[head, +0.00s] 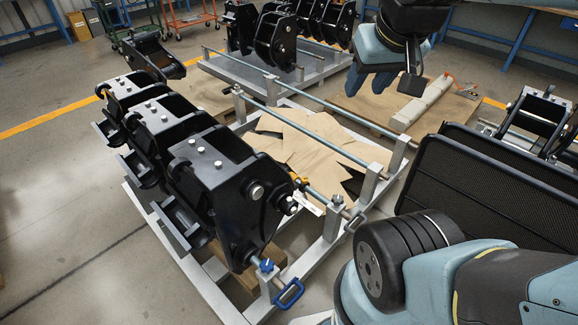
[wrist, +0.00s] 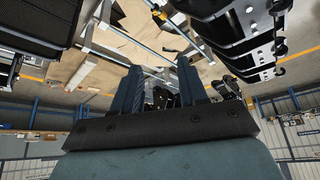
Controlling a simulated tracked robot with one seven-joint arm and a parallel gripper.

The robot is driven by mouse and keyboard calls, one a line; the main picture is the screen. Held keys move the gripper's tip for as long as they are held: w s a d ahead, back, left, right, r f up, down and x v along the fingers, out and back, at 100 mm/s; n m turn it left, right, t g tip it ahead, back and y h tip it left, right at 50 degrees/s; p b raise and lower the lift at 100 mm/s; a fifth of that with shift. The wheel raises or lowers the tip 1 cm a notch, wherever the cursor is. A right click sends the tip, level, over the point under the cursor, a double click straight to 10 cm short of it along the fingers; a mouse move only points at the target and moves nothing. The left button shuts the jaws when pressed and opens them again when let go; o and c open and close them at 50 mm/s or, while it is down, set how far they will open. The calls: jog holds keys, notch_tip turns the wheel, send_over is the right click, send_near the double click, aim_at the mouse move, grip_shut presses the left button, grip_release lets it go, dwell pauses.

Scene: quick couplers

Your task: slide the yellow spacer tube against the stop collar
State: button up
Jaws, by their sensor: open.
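A small yellow piece, which looks like the spacer tube (head: 300,182), sits on a metal rod beside the right side of the black couplers (head: 228,180). It also shows small at the top of the wrist view (wrist: 158,12). A grey collar-like fitting (head: 337,201) is on the same rod to its right; I cannot tell whether it is the stop collar. A gap of bare rod shows between them. My gripper (head: 392,80) hangs at the upper right of the head view, well apart from the tube. In the wrist view its fingers (wrist: 158,88) are spread and hold nothing.
A pale metal frame (head: 200,283) carries the couplers and long rods. A blue clamp (head: 267,265) and blue loop handle (head: 289,293) are at its near end. Cardboard (head: 315,135) lies inside. A black mesh panel (head: 490,190) stands at right. More couplers (head: 276,40) stand behind.

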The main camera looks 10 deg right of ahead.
jog(key=shift+o, duration=0.2)
jog(key=o, duration=0.3)
jog(key=shift+w+r, duration=0.15)
jog(key=shift+w, duration=0.25)
jog(key=o, duration=0.4)
jog(key=shift+n+g, duration=0.4)
jog(key=w, duration=0.8)
jog(key=shift+w+a+r, duration=0.1)
jog(key=shift+w+r, duration=0.2)
jog(key=shift+r, duration=0.05)
jog(key=n+g, duration=0.4)
jog(key=n, duration=0.1)
send_over(294, 175)
notch_tip(294, 175, down, 48)
jog(key=shift+n+g, duration=0.4)
jog(key=shift+n, duration=0.1)
notch_tip(294, 175, down, 29)
jog(key=shift+s+a, duration=0.1)
